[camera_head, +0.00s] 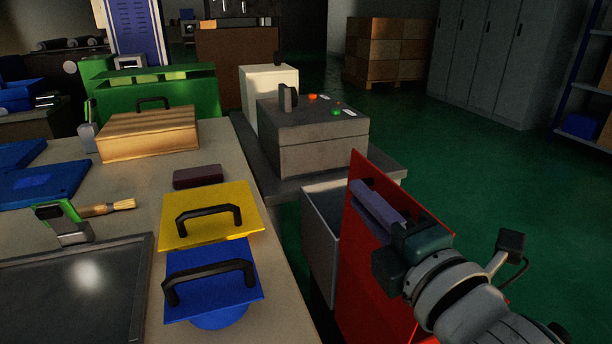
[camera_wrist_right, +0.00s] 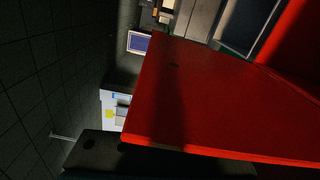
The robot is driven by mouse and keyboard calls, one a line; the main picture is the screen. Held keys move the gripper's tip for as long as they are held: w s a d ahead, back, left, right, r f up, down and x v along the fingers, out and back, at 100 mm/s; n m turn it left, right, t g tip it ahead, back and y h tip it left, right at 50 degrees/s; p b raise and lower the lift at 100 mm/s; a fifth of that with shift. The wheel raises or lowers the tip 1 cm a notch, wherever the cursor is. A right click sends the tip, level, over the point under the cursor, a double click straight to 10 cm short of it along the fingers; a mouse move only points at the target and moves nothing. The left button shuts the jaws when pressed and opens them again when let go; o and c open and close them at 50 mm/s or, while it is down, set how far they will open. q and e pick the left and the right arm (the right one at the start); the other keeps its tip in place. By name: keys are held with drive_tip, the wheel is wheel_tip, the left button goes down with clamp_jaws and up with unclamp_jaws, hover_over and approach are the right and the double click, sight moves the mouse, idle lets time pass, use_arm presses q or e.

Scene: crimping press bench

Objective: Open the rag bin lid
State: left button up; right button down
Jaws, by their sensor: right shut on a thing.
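The rag bin (camera_head: 321,237) is a grey box standing on the floor beside the bench, and its open top shows. Its red lid (camera_head: 362,275) stands steeply raised at the bin's right side. The lid also fills much of the right wrist view (camera_wrist_right: 215,105). My right gripper (camera_head: 376,204) is shut on the red lid near its upper part. The exact contact between the fingers and the lid is partly hidden. My left gripper is not in view.
A grey control box (camera_head: 312,150) stands behind the bin. The bench on the left holds a yellow plate (camera_head: 224,194) and a blue plate (camera_head: 222,311) with black handles, a wooden box (camera_head: 146,138) and a brush (camera_head: 108,208). Green floor is clear at the right.

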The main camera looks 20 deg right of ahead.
drive_tip(key=shift+a+r, duration=0.1)
drive_tip(key=shift+r, duration=0.1)
drive_tip(key=c, duration=0.9)
unclamp_jaws()
drive_tip(key=shift+f, duration=0.1)
drive_tip(key=s, duration=0.6)
drive_tip(key=s+d+p, duration=0.1)
drive_tip(key=s, duration=0.3)
